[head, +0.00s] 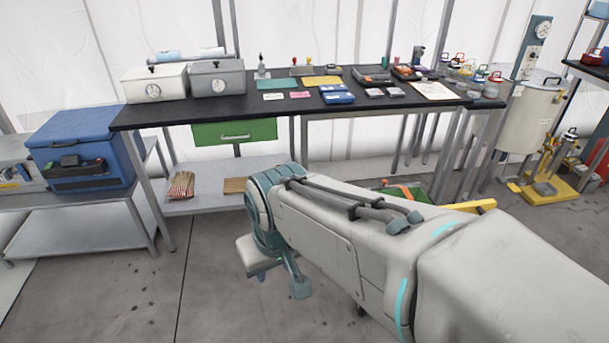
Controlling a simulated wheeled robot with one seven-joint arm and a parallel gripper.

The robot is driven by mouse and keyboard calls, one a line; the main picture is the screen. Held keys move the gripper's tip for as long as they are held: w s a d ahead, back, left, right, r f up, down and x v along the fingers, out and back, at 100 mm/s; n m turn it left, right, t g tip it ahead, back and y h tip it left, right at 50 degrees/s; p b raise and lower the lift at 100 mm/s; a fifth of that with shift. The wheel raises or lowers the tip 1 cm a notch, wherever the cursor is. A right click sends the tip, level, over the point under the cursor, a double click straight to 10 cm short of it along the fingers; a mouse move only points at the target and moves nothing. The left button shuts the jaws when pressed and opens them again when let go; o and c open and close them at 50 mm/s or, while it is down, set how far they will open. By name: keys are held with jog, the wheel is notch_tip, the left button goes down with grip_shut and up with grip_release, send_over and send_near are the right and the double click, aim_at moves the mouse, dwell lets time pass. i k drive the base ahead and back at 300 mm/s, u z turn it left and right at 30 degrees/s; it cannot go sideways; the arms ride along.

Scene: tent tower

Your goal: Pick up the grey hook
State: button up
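I cannot make out a grey hook in the head view; it may be hidden or too small to tell. My arm reaches from the lower right toward the middle, in front of the black-topped workbench (225,115). My gripper (279,266) is at the arm's far end, pointing down over the floor, below bench height and apart from the bench. Whether its fingers are open or shut does not show clearly. Nothing is seen held in it.
The bench carries two boxes, a blue case (336,94) and several small items. A blue cooler (81,150) stands on a low table at left. A drum (530,115) and yellow-based stand (550,188) are at right. Floor at lower left is clear.

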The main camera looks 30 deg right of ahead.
aim_at(383, 187)
jog(key=i, duration=2)
jog(key=z, duration=1.4)
jog(key=i, duration=0.9)
jog(key=z, duration=1.25)
jog(key=i, duration=0.35)
jog(key=z, duration=0.25)
